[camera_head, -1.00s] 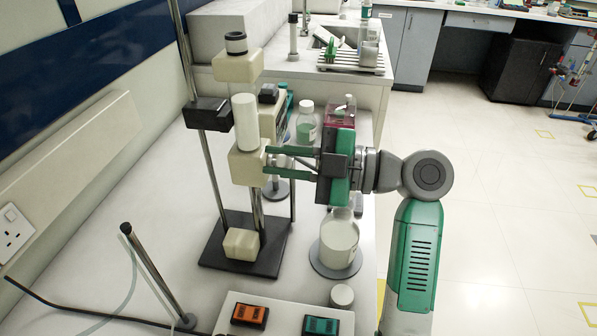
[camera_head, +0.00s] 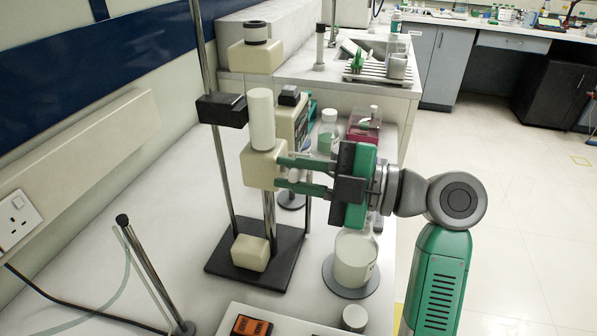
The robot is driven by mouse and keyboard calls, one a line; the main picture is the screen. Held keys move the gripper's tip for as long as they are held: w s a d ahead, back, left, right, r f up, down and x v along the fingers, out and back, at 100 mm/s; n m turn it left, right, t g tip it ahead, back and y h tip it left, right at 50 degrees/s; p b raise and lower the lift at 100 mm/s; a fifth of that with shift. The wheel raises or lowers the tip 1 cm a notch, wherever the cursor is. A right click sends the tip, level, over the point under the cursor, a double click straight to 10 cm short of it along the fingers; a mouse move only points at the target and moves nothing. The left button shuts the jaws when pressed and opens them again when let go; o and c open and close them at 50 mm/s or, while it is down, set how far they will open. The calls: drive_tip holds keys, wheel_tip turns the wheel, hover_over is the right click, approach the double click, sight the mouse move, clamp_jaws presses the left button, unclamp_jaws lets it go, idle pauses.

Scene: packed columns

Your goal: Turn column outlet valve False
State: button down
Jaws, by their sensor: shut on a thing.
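The packed column assembly stands on a black base (camera_head: 285,252), with a chrome rod and a black clamp (camera_head: 222,109). A white cylinder (camera_head: 262,120) rises from a cream block (camera_head: 258,168) at mid height. My gripper (camera_head: 284,172) comes in from the right, its two green fingers reaching the right side of the cream block. Its jaws are shut on a small white part (camera_head: 297,170), likely the outlet valve handle, mostly hidden between the fingers.
A cream block (camera_head: 250,252) rests on the black base. A clear bottle (camera_head: 327,132) and a magenta box (camera_head: 364,126) stand behind. A slanted rod (camera_head: 155,275) stands front left. An orange-topped control unit (camera_head: 250,326) lies at the front edge.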

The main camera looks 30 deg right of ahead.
drive_tip(key=c, duration=1.3)
unclamp_jaws()
drive_tip(key=p+v, duration=0.2)
drive_tip(key=v, duration=0.6)
drive_tip(key=shift+p, duration=0.3)
